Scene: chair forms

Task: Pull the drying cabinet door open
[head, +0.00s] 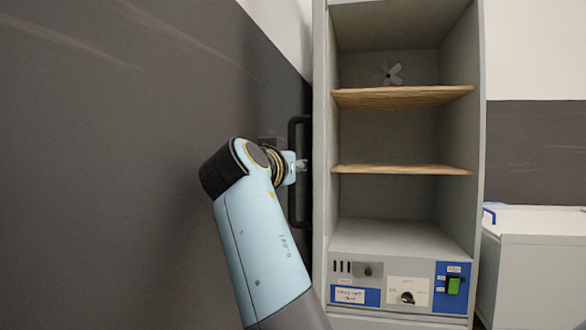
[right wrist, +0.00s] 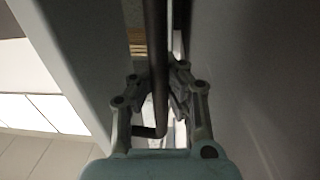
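The drying cabinet (head: 400,235) is grey and stands open to view, with its inside and shelves showing. Its door (head: 320,200) appears as a narrow grey strip along the cabinet's left side, seen almost edge-on and swung well open. The black bar handle (head: 293,135) stands upright on the door's left side. My right gripper (head: 302,164) is at the handle's mid-height. In the right wrist view, the dark handle bar (right wrist: 158,50) runs between the fingers of my right gripper (right wrist: 159,88), which are closed in around it. My left gripper is out of view.
A dark grey wall (head: 120,160) runs close along the left, leaving a narrow gap beside the door. Two wooden shelves (head: 402,97) are inside the cabinet, above a control panel (head: 407,291). A white box-like unit (head: 540,255) with a blue handle stands at the right.

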